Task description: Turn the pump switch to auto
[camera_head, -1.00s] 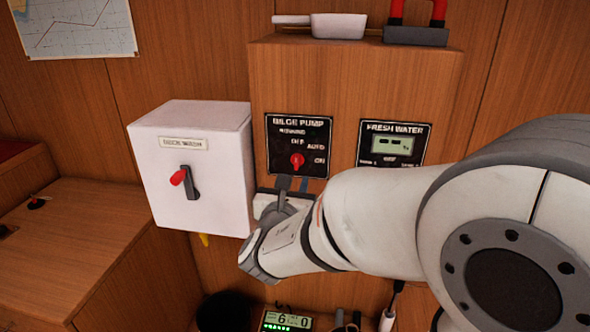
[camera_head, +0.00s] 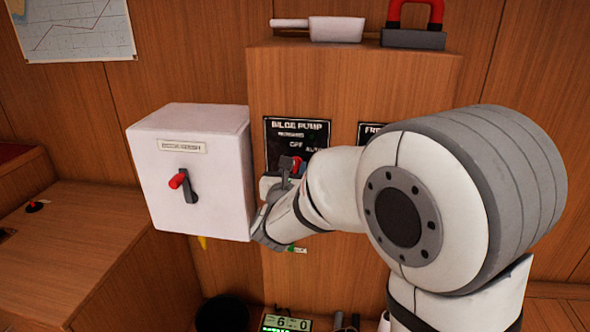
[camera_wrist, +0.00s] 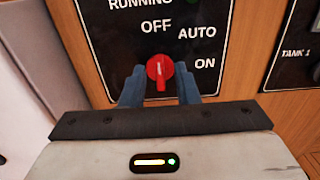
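The bilge pump switch is a red knob (camera_wrist: 160,70) on a black panel (camera_wrist: 110,50) marked RUNNING, OFF, AUTO and ON. A gap shows between each finger and the knob. In the head view the knob (camera_head: 290,163) is partly hidden by my gripper (camera_head: 291,168), and my arm covers the panel's lower right.
A white box (camera_head: 190,215) with a red-tipped lever (camera_head: 177,181) stands close left of my gripper. The fresh water panel (camera_head: 370,130) is right of the pump panel, mostly behind my arm. A pan (camera_head: 336,29) and a red-handled object (camera_head: 413,38) sit on the ledge above.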

